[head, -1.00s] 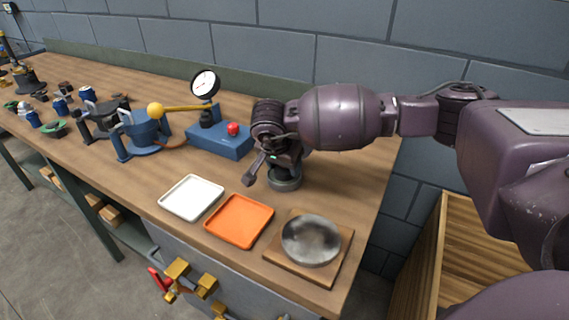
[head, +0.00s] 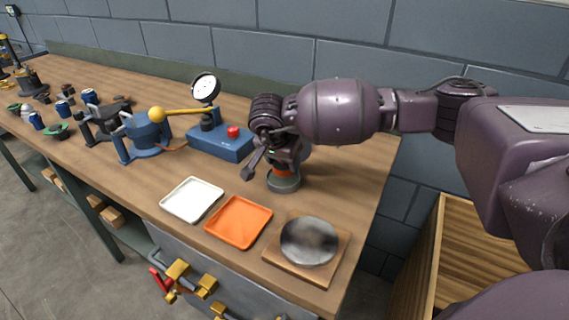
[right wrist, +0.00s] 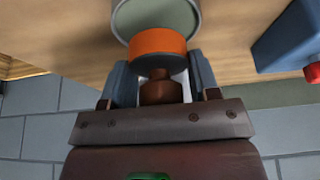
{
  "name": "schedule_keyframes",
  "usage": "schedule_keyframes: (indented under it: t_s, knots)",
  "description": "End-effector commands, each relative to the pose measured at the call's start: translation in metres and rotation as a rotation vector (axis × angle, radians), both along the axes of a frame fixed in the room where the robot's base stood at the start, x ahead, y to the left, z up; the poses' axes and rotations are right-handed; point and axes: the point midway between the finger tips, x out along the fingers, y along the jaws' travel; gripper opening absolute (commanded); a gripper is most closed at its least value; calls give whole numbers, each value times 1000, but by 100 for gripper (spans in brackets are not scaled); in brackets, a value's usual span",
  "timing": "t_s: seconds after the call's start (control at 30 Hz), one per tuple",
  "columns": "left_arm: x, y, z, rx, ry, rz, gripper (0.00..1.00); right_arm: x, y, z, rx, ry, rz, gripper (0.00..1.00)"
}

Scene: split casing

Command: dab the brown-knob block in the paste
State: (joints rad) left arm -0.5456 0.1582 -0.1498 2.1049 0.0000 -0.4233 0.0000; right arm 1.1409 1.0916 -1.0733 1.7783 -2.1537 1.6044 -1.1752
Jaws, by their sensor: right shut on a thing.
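My right gripper (head: 278,160) points down over a round grey-green pot (head: 283,185) on the bench, right of the blue gauge base. It is shut on the brown knob (right wrist: 160,88) of a block with an orange round body (right wrist: 158,45). In the head view a strip of the orange body (head: 282,172) shows between the fingers and the pot. In the right wrist view the pot (right wrist: 152,14) lies just beyond the orange body. I cannot tell whether the two touch. The paste and the block's underside are hidden. My left gripper is not in view.
A white tray (head: 192,200), an orange tray (head: 238,222) and a metal dish (head: 309,242) on a wooden board line the front edge. A blue base (head: 220,144) with a gauge and red button stands left of the pot. Clamps and small parts lie farther left.

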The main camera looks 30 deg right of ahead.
Motion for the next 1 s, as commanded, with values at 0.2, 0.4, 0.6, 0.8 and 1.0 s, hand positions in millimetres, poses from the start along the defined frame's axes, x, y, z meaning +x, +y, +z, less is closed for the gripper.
schedule_keyframes:
  t_s: [0.2, 0.4, 0.6, 0.8, 1.0]
  knots:
    - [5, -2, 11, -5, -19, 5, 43, 1, 0, 18, 0, -5, 0, 34]
    - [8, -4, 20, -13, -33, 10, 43, 1, 0, 31, -1, -5, -2, 34]
    - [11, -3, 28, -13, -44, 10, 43, 1, 0, 44, 0, -5, 0, 34]
    - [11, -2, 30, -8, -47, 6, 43, 1, 0, 48, -1, -3, 1, 34]
    - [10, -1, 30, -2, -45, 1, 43, 0, 0, 46, 0, -1, 0, 34]
